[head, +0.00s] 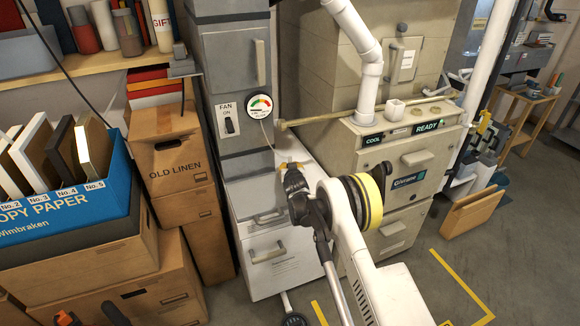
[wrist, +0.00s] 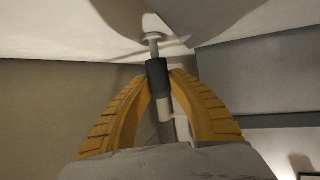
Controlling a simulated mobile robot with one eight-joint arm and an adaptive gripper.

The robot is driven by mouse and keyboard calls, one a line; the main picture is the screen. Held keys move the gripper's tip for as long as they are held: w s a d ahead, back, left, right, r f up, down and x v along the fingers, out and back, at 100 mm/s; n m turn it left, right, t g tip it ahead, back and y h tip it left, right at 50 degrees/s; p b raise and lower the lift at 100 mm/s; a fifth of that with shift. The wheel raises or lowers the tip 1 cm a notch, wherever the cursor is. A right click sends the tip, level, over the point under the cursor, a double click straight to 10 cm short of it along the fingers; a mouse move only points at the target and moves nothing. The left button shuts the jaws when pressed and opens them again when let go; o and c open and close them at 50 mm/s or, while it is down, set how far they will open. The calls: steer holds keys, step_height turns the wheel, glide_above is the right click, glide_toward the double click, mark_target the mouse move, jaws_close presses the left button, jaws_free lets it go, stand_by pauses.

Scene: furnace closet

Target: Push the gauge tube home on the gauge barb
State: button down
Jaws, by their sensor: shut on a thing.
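My gripper (head: 290,166), with yellow ribbed fingers, is low in front of the grey furnace cabinet, below the round gauge (head: 260,105). In the wrist view its fingers (wrist: 161,88) are shut on the gauge tube's dark end (wrist: 157,72), with a pale piece showing below it between the fingers. Beyond the dark end is the gauge barb (wrist: 153,40), a pale metal stem with a round flange against a light surface. The dark end is in line with the stem and seems to meet it; a length of stem shows bare. How deep the stem sits inside is hidden.
A thin line (head: 267,133) hangs from the gauge towards my gripper. A fan switch (head: 229,119) is left of the gauge. Open floor lies at front right.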

steer(key=shift+f, duration=0.85)
steer(key=shift+r, duration=0.25)
steer(key=shift+r+p, duration=0.4)
steer(key=shift+r, duration=0.4)
steer(key=shift+b, duration=0.3)
stand_by(0.4)
stand_by(0.7)
steer(key=shift+f, duration=1.1)
steer(key=shift+r, duration=0.3)
steer(key=shift+r+p, duration=0.3)
steer(key=shift+r, duration=0.5)
